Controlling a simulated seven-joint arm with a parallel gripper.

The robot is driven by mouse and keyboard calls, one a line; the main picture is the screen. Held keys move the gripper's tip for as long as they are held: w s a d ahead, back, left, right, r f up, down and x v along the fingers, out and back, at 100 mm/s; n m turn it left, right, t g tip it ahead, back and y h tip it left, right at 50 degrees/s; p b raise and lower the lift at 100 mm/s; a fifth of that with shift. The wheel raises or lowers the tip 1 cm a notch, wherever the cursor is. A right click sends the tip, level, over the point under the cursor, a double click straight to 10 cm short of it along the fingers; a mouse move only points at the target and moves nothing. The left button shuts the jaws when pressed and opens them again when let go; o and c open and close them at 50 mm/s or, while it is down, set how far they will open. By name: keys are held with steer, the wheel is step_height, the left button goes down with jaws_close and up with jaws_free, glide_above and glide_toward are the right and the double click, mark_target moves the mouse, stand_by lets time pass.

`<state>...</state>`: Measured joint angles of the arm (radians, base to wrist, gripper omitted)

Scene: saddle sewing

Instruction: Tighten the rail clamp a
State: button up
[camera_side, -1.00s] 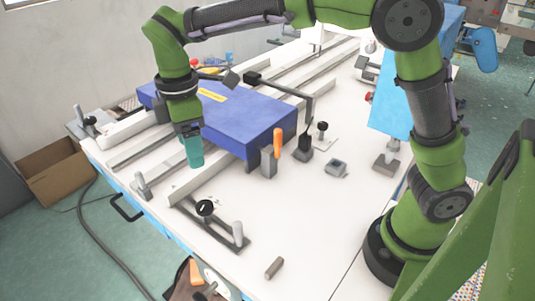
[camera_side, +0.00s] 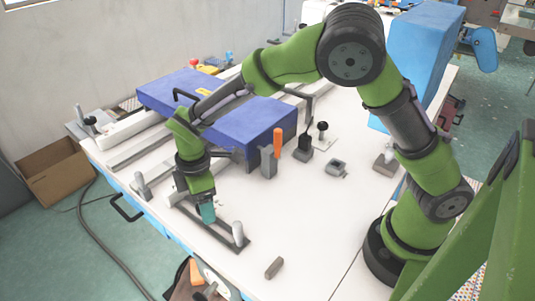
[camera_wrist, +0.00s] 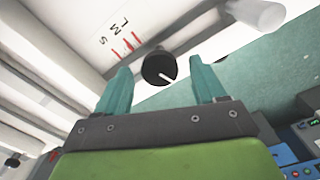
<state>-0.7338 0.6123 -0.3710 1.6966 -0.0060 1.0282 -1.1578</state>
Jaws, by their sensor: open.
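The rail clamp shows in the wrist view as a round black knob (camera_wrist: 158,65) with a white pointer line. It appears between the two teal fingers of my gripper (camera_wrist: 163,76), a little beyond their tips; I cannot tell whether they touch it. The fingers are apart, one on each side of the knob. In the side view my gripper (camera_side: 207,212) points down over the dark rail (camera_side: 226,239) at the front of the table and hides the knob. A pale upright post (camera_side: 238,233) stands at the rail's right end.
A blue block (camera_side: 235,115) lies on pale rails behind my arm. An orange-handled tool (camera_side: 277,145) stands in a grey holder to the right. A small grey-brown block (camera_side: 274,268) lies near the front edge. Red lines and letters (camera_wrist: 123,44) mark the surface beside the knob.

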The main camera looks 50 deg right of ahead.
steer(key=shift+f, duration=0.25)
steer(key=c, duration=1.1)
steer(key=shift+o, duration=0.2)
